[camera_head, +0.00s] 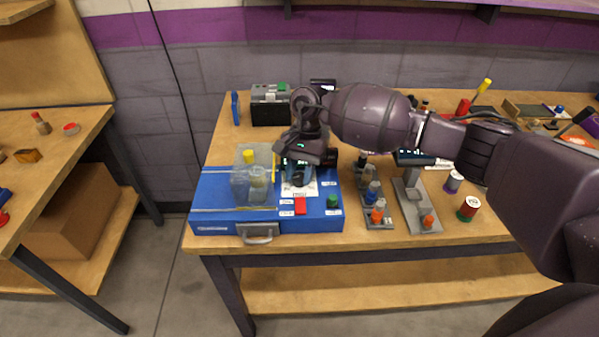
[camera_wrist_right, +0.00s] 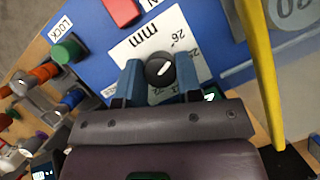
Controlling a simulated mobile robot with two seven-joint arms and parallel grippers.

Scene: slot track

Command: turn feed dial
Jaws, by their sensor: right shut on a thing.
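The feed dial (camera_wrist_right: 160,69) is a round black knob with a white mark, on a white scale plate (camera_wrist_right: 150,47) printed "mm" and numbers. In the right wrist view my right gripper's two blue fingers stand on either side of the dial and are shut on it. In the head view my right gripper (camera_head: 298,170) reaches down over the blue machine (camera_head: 214,187) and mostly hides the dial. My left gripper is not in view.
A clear guard (camera_head: 252,186) with a yellow edge (camera_wrist_right: 258,70) stands beside the dial. A red button (camera_head: 300,206) and a green LOCK knob (camera_head: 333,202) sit in front. A grey rack (camera_head: 377,222) with small parts stands to the right. A dark box (camera_head: 268,109) stands behind.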

